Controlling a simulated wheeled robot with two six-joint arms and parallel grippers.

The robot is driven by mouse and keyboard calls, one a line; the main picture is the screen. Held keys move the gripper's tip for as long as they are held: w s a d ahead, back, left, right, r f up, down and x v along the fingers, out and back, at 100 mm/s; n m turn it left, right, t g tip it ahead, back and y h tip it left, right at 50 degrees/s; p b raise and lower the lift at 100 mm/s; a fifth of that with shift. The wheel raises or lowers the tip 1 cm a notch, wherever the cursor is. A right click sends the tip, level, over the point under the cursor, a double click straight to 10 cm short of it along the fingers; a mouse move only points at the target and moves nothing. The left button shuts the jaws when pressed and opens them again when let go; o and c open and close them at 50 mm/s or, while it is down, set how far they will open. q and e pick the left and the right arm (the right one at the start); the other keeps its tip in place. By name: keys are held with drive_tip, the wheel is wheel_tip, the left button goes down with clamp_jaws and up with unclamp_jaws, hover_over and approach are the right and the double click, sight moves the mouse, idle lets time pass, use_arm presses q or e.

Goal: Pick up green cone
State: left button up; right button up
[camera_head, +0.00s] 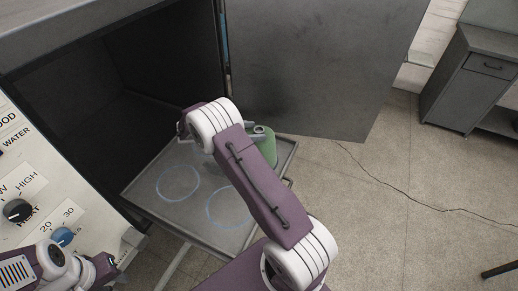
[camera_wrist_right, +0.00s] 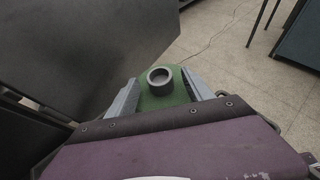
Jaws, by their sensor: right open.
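The green cone (camera_head: 265,151) stands at the back right corner of the pulled-out tray (camera_head: 189,214), partly hidden by my right arm in the head view. In the right wrist view the green cone (camera_wrist_right: 160,99) shows its dark grey ring-shaped top with a round hole. My right gripper (camera_wrist_right: 162,93) is open, with one grey finger on each side of the cone. I cannot tell whether either finger touches it. A small part of my left gripper (camera_head: 108,270) shows at the bottom left of the head view, away from the cone; its jaws cannot be made out.
Two blue circles are marked on the tray, which juts out from a dark open cabinet (camera_head: 75,95). A large grey door panel (camera_head: 310,60) stands close behind the cone. A control panel with knobs (camera_head: 30,200) is at the left.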

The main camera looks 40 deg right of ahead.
drive_tip(key=shift+d+f, duration=0.1)
drive_tip(key=shift+d, duration=0.15)
drive_tip(key=shift+a, duration=0.1)
clamp_jaws()
idle(1.1)
